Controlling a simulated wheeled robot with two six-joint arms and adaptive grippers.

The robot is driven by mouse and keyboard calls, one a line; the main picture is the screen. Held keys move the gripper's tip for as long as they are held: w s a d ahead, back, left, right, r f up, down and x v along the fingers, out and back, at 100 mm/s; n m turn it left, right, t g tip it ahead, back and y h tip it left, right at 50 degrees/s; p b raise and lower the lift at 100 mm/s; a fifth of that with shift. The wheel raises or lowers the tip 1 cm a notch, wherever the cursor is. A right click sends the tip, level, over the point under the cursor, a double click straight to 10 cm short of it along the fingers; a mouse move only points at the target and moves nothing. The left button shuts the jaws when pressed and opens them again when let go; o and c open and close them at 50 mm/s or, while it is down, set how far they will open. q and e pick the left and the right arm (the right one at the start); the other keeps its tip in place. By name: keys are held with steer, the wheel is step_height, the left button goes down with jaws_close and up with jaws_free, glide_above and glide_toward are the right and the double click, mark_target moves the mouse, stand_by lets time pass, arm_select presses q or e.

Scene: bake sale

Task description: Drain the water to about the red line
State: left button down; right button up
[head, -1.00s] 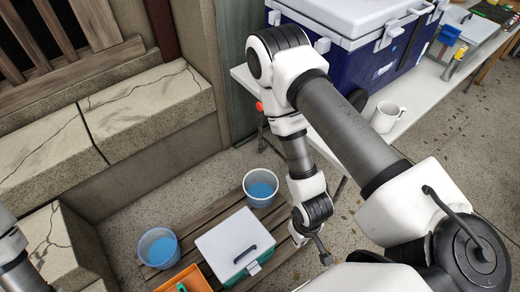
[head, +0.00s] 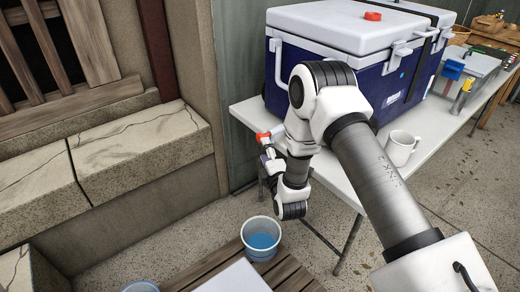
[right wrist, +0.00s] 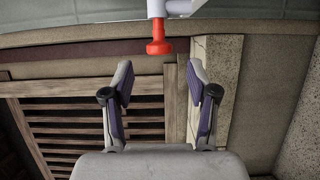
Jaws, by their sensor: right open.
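The blue cooler (head: 350,80) with a white lid stands on the white table. A red tap piece (head: 263,137) shows at its lower left, by the table edge. In the right wrist view the red tap (right wrist: 158,47) hangs from a white fitting, just beyond and between my fingertips. My right gripper (right wrist: 159,72) is open and empty; in the head view it is beside the tap, partly hidden by my arm. A white bucket (head: 248,226) with blue water stands below. No red line shows. My left gripper is out of view.
A white mug (head: 401,148) stands on the white table (head: 245,108) right of my forearm. A red cap (head: 373,16) lies on the cooler lid. A stone ledge (head: 140,145) runs along the left.

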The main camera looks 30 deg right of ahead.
mark_target(260, 138)
steer(key=x, duration=0.7)
steer(key=shift+b, duration=0.3)
jaws_close()
